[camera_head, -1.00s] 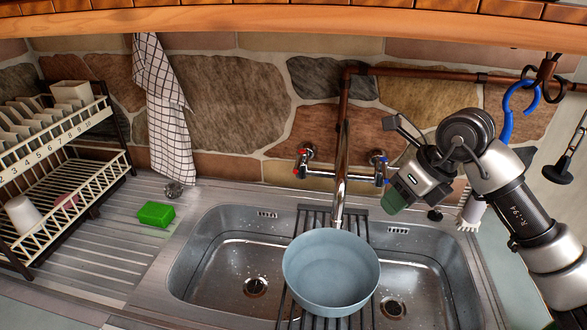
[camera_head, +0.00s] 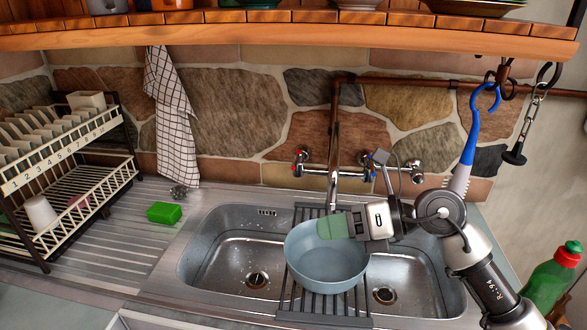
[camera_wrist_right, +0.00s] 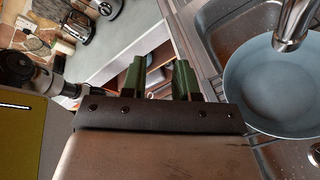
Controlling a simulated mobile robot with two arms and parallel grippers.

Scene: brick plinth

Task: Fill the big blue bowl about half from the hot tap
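The big blue bowl (camera_head: 318,272) stands upright on the black rack across the divider between the two basins, under the tap spout (camera_head: 334,150). Its visible inside looks empty, and I see no stream of water. The red-marked tap (camera_head: 299,160) is left of the spout; the blue-marked tap (camera_head: 378,158) is right of it. My right gripper (camera_head: 334,227) points left over the bowl's back rim in the head view and hides part of it. In the right wrist view its green fingers (camera_wrist_right: 160,78) stand apart with nothing between them; the bowl (camera_wrist_right: 272,80) is beside them.
A green sponge (camera_head: 164,212) lies on the drainboard. A dish rack (camera_head: 72,187) stands at the left, and a checked towel (camera_head: 172,110) hangs on the wall. A blue-handled brush (camera_head: 473,130) hangs at the right. A green bottle (camera_head: 553,275) stands at the right edge.

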